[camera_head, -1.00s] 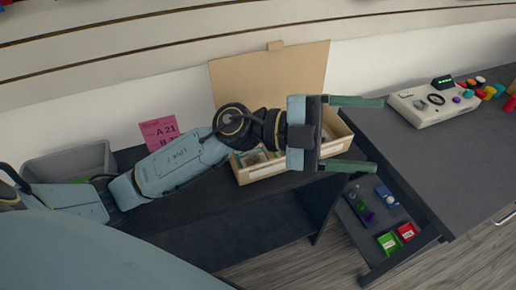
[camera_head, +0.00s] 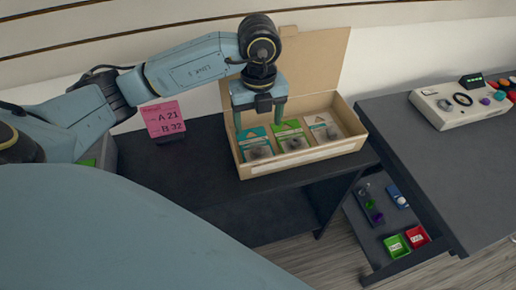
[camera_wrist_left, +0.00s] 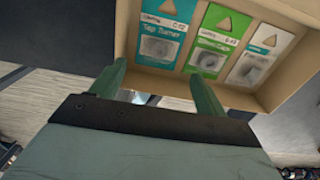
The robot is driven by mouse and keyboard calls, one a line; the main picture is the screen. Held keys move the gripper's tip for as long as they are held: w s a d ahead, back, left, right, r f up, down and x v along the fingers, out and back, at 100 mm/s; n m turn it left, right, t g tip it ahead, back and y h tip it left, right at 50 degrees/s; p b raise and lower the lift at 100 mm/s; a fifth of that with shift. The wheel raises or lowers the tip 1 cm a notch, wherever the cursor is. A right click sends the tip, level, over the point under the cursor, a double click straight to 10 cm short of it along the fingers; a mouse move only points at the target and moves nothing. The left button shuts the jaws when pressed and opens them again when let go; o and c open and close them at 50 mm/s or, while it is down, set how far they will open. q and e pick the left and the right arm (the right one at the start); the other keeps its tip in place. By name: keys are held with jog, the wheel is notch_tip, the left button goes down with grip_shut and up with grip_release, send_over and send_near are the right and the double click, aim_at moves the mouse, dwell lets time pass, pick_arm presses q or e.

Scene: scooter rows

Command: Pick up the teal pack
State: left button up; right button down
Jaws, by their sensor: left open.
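The teal pack (camera_head: 256,143) stands in the left part of an open cardboard box (camera_head: 300,166) on the dark bench. It also shows in the left wrist view (camera_wrist_left: 161,30), at the upper middle, with a white label and a round grey item. A green pack (camera_head: 290,135) is beside it, then a white pack (camera_head: 324,130) on the right. My left gripper (camera_head: 260,122) points down above the box near the teal and green packs, open and empty. In the wrist view its two green fingers (camera_wrist_left: 157,85) are spread below the packs, apart from them. My right gripper is not in view.
A pink sign (camera_head: 163,120) stands left of the box. To the right is a dark counter (camera_head: 440,160) with a white control panel (camera_head: 455,105). An open drawer (camera_head: 365,225) below holds small items, including green and red boxes.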

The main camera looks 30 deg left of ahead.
aim_at(257, 144)
pick_arm(q)
notch_tip(257, 144, down, 5)
jog(key=shift+r+b, duration=0.1)
jog(key=shift+b, duration=0.35)
jog(key=shift+a+f+b, duration=0.2)
jog(key=shift+f+b, duration=0.5)
jog(key=shift+f, duration=1.55)
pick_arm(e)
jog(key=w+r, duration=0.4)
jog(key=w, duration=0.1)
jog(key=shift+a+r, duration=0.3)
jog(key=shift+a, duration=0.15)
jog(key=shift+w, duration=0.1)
pick_arm(q)
jog(key=c, duration=1.1)
jog(key=shift+o, duration=0.2)
jog(key=shift+r, duration=0.15)
